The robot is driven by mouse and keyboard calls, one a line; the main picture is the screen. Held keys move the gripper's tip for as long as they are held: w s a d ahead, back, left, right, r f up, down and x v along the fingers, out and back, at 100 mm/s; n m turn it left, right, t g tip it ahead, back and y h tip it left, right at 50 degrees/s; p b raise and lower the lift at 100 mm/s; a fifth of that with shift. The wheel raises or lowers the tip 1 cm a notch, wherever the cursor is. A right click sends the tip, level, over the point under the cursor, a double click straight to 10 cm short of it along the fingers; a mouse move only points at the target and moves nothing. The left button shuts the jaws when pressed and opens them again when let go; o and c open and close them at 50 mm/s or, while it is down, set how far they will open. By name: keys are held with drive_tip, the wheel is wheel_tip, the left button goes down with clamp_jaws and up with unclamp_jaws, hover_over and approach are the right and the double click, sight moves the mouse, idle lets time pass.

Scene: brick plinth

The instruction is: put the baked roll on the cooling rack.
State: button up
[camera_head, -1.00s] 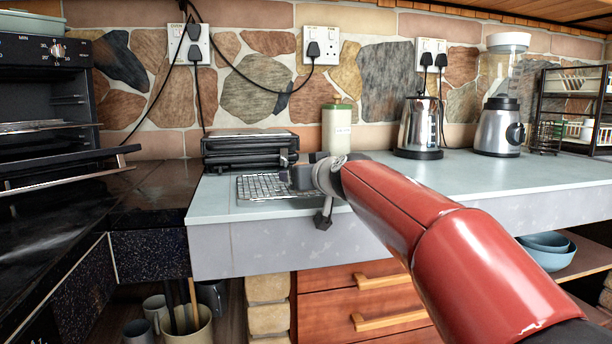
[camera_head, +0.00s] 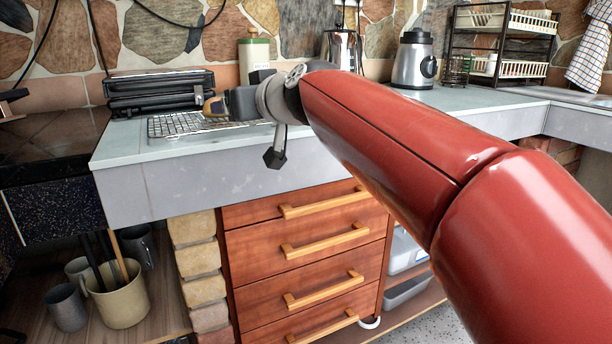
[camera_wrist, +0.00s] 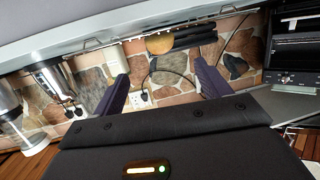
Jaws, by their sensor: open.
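The baked roll (camera_head: 210,108) is a small golden-brown shape at the fingertips of my gripper (camera_head: 220,104), partly hidden by it in the head view. It appears to rest on the wire cooling rack (camera_head: 172,126), on the counter. In the wrist view, which is upside down, the roll (camera_wrist: 187,39) shows beyond the fingertips of my gripper (camera_wrist: 160,70), nearer the right finger. The fingers are spread wide with nothing between them. The rack's wires (camera_wrist: 128,39) show as a thin line there. Whether a finger touches the roll, I cannot tell.
A black grill (camera_head: 160,92) stands close behind the rack. A cream container (camera_head: 254,55), a steel kettle (camera_head: 343,48) and a blender (camera_head: 413,60) stand along the wall. The counter's front edge runs just before the rack, above wooden drawers (camera_head: 305,240).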

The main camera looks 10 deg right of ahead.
drive_tip(key=s+d+f+m+g+h, duration=0.1)
drive_tip(key=s+d+f+g+h, duration=0.1)
drive_tip(key=s+f, duration=0.7)
drive_tip(key=s+d+f+m+g+h, duration=0.2)
drive_tip(key=s+d+f, duration=0.5)
drive_tip(key=f, duration=0.5)
drive_tip(key=s+d+f+m+g+h, duration=0.2)
drive_tip(key=s+d+f+g, duration=0.2)
drive_tip(key=s+f, duration=0.7)
drive_tip(key=shift+s+d+g+h, duration=0.3)
drive_tip(key=shift+s+d, duration=0.15)
drive_tip(key=shift+d, duration=0.05)
